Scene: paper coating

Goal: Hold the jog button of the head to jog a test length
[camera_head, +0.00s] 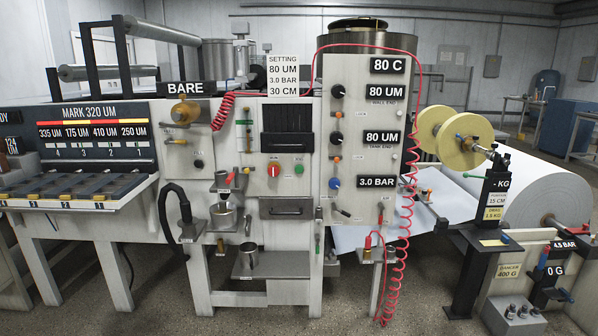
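The coating head is the white-fronted machine in the middle, with a left panel (250,160) and a taller right panel (355,85) that carries readouts of 80 C, 80 UM, 80 UM and 3.0 BAR. A red button (273,169) and a green button (299,169) sit on the left panel below a black grille. A small dark button (198,163) sits further left under the BARE sign. Several knobs line the right panel, one a blue knob (334,183). The small labels are too blurred to tell which control is the jog button. Neither gripper is in view.
A red coiled hose (397,245) hangs in front of the right panel. Small shelves with metal cups (222,212) jut out from the front. A yellow-flanged spool (455,138) and a large white paper roll (550,185) stand at right. The floor in front is clear.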

